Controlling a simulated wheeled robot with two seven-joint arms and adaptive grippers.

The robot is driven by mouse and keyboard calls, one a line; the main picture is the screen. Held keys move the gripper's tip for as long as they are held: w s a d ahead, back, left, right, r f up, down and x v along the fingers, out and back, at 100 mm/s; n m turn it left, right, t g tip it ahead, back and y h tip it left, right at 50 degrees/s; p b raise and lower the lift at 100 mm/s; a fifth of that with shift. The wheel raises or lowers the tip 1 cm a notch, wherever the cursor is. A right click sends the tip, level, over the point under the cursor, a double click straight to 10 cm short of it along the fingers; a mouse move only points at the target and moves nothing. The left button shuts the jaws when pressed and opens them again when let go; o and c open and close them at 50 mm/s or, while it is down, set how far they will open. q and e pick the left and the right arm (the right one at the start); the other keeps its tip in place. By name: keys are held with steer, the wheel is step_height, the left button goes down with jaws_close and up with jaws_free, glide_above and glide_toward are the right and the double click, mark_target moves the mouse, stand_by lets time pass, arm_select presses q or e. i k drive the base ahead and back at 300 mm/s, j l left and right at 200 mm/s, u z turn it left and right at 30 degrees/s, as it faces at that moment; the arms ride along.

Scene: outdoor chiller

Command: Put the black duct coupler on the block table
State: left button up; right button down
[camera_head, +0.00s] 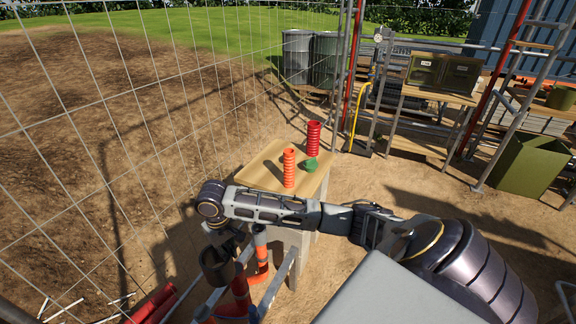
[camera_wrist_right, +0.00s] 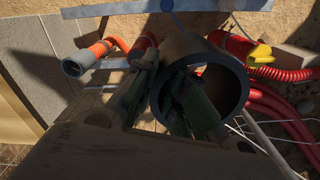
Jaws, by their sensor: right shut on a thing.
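The black duct coupler (camera_head: 216,268) is a short, wide dark tube held in my right gripper (camera_head: 222,248), at the lower left of the head view. In the right wrist view the coupler (camera_wrist_right: 243,82) shows its open round end. My right gripper (camera_wrist_right: 166,90) is shut on its wall, with one finger inside the ring and the other outside. A small table with a pale wooden top (camera_head: 262,172), which looks like the block table, stands beyond my right forearm. The coupler is apart from it, nearer to me and to its left. My left gripper is not in view.
An orange ribbed duct (camera_head: 289,168), a red ribbed duct (camera_head: 313,138) and a green lump (camera_head: 310,165) stand on the tabletop. Orange and red pipes (camera_head: 262,258) lie below the coupler. A wire fence (camera_head: 130,130) runs along the left.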

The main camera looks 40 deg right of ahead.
mark_target(258, 168)
steer(key=i+l+u, duration=0.2)
steer(key=l, duration=0.35)
steer(key=l+u, duration=0.15)
steer(key=l, duration=0.4)
steer(key=l+u, duration=0.2)
steer(key=l, duration=0.4)
steer(key=l+u, duration=0.2)
steer(key=l, duration=0.35)
steer(key=k+l+u, duration=0.2)
steer(key=l, duration=0.4)
steer(key=l+u, duration=0.15)
steer(key=l, duration=0.45)
steer(key=k+l+u, duration=0.2)
steer(key=l, duration=0.35)
steer(key=l+u, duration=0.2)
steer(key=l, duration=0.35)
steer(key=k, duration=0.05)
